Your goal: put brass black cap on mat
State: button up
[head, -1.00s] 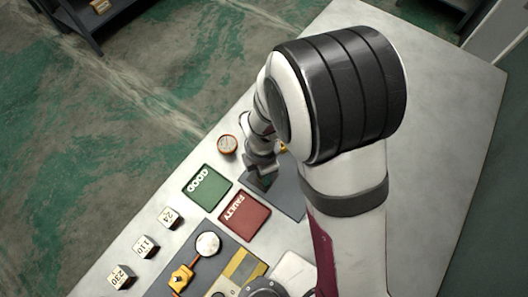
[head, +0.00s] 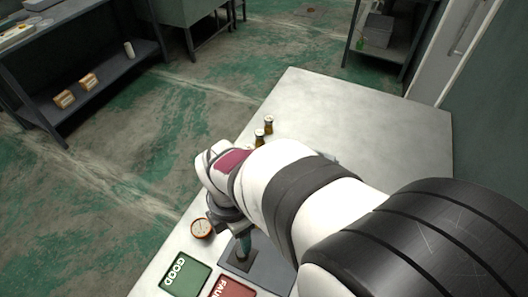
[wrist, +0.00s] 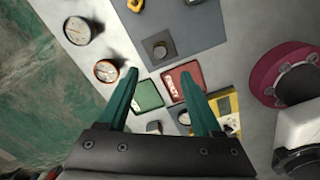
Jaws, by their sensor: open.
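My gripper (wrist: 159,75) is open and empty in the wrist view, its two teal fingers apart. In the head view my gripper (head: 243,243) is low over a grey mat (head: 272,272), beside a dark square block. I cannot tell whether this knob is the brass black cap. Two small brass-coloured pieces (head: 268,125) stand farther back on the table in the head view; their details are too small to tell.
A red-rimmed gauge (head: 201,228) stands left of my gripper. A green GOOD pad (head: 185,274) and a red FAULTY pad (head: 233,288) lie in front. In the wrist view a white-faced gauge (wrist: 77,30) is at upper left. The table's far part (head: 350,105) is clear.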

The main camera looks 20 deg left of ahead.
jog(key=w+d+r+m, duration=0.1)
jog(key=d+r+m, duration=0.2)
jog(key=d+m, duration=0.55)
jog(key=d+r+m, duration=0.4)
jog(key=d+m, duration=0.3)
jog(key=m, duration=0.3)
jog(key=s+d+r+m+y, duration=0.1)
jog(key=s+d+m, duration=0.5)
jog(key=m, duration=1.1)
jog(key=shift+s+d+r+y, duration=0.15)
jog(key=shift+s+d+y, duration=0.25)
jog(key=shift+d, duration=0.4)
